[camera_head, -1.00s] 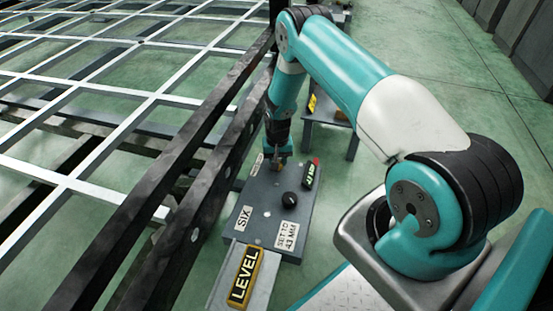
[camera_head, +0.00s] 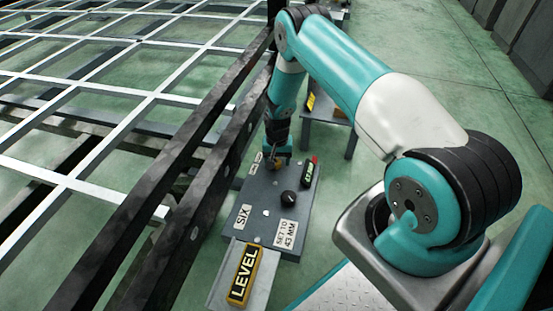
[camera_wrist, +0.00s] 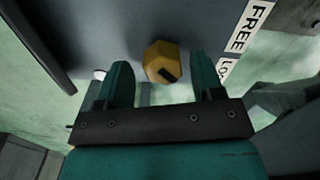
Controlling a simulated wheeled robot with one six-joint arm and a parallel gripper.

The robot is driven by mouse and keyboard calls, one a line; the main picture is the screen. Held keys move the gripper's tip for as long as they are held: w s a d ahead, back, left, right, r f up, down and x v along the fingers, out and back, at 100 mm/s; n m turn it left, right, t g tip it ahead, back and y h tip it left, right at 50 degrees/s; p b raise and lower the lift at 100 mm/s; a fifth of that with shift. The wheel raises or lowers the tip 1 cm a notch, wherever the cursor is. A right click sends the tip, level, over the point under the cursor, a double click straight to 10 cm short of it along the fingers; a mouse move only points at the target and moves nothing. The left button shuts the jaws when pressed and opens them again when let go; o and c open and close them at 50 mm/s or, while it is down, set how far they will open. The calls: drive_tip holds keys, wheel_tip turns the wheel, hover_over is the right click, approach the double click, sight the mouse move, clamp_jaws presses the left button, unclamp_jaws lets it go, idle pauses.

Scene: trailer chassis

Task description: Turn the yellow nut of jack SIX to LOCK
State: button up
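Jack SIX is a grey box (camera_head: 268,207) with a SIX label (camera_head: 243,217) on its top. Its yellow nut (camera_wrist: 160,62) is faceted and bears a dark mark pointing toward the lower right in the wrist view. The nut is small and partly covered in the head view. A FREE label (camera_wrist: 257,20) is at the nut's right, with a LOCK label (camera_wrist: 226,70) below it, mostly hidden by a finger. My gripper (camera_wrist: 163,76) is open, its teal fingers apart on either side of the nut, with visible gaps. In the head view my gripper (camera_head: 278,157) is at the box's far end.
A black knob (camera_head: 290,198), a small green-lit display (camera_head: 309,172) and a SET TO 43 MM label (camera_head: 286,233) are on the box. Dark chassis beams (camera_head: 190,190) run close along the left. Open floor is at the right.

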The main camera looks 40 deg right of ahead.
sight(277, 160)
drive_tip(key=shift+w+r, duration=0.1)
drive_tip(key=shift+w, duration=0.05)
drive_tip(key=shift+r, duration=0.25)
wheel_tip(277, 160, up, 17)
drive_tip(key=p, duration=0.5)
